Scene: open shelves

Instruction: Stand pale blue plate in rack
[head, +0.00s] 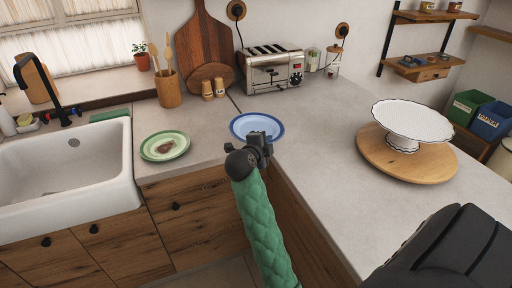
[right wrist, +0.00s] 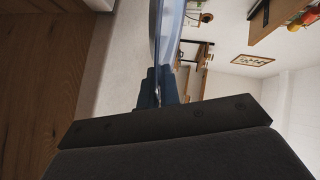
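The pale blue plate (head: 257,126), with a darker blue rim, lies about level at the counter's inner corner. I cannot tell whether it touches the counter. My right gripper (head: 260,146), at the end of the green-sleeved arm, is at the plate's near rim. In the right wrist view the plate (right wrist: 166,30) shows edge-on, its rim between the fingertips (right wrist: 158,88), which look closed on it. My left gripper is out of view. No rack shows in these frames.
A green plate (head: 165,146) with a brown smear lies left, beside the white sink (head: 62,170). A toaster (head: 272,70) and wooden boards stand behind. A white cake stand (head: 413,121) sits on a round wooden board (head: 406,160) at right. The counter between is clear.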

